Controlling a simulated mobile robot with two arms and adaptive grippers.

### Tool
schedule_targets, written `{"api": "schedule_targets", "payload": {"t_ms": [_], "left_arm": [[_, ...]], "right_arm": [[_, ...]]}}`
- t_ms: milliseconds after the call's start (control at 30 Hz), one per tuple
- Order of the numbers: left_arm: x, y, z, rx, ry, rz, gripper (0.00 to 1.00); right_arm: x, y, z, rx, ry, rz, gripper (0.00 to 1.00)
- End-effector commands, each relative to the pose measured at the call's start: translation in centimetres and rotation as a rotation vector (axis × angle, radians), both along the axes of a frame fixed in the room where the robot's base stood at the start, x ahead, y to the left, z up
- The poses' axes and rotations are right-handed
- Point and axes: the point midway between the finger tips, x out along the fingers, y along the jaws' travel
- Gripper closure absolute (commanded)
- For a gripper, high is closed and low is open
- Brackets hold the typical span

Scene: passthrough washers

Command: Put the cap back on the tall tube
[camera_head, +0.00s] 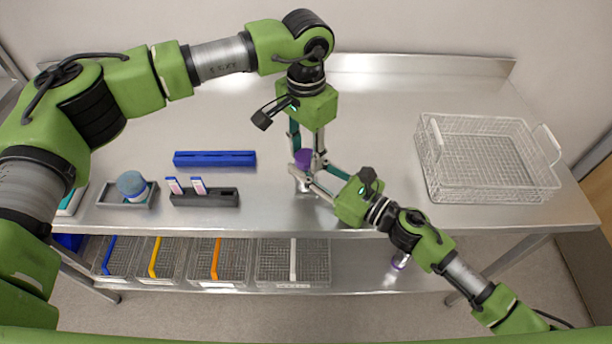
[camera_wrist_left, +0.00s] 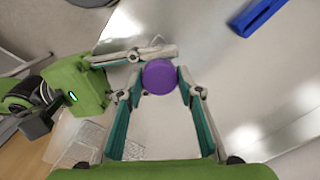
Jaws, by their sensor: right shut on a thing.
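The purple cap (camera_head: 302,158) sits at the upper end of the tall tube (camera_head: 304,188), near the table's front middle. Whether it is fully seated I cannot tell. The tube is mostly hidden by fingers. My right gripper (camera_head: 301,173) comes from the right and is shut on the tube just below the cap. My left gripper (camera_head: 305,152) points down from above, its fingers on either side of the cap. In the left wrist view the round purple cap (camera_wrist_left: 159,76) lies between the left fingertips, which look slightly apart from it.
A white wire basket (camera_head: 490,190) stands at the right. A blue rack (camera_head: 215,158), a dark rack with two slides (camera_head: 205,198) and a tray with a blue-grey round thing (camera_head: 140,200) are at the left. Several wire baskets sit on the lower shelf. The table's back middle is clear.

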Motion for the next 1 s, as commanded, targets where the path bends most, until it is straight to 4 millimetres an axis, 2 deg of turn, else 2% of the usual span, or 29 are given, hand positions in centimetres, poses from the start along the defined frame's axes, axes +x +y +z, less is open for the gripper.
{"api": "schedule_targets", "payload": {"t_ms": [433,800,1000], "left_arm": [[0.0,0.0,0.3,0.0,0.0,0.002,0.51],[0.0,0.0,4.4,0.0,-0.001,0.002,0.51],[0.0,0.0,4.5,0.001,0.001,0.002,0.51]], "right_arm": [[0.0,0.0,0.0,0.001,0.001,0.0,1.0],[0.0,0.0,0.0,0.0,0.0,-0.001,1.0],[0.0,0.0,0.0,0.0,0.0,-0.001,1.0]]}}
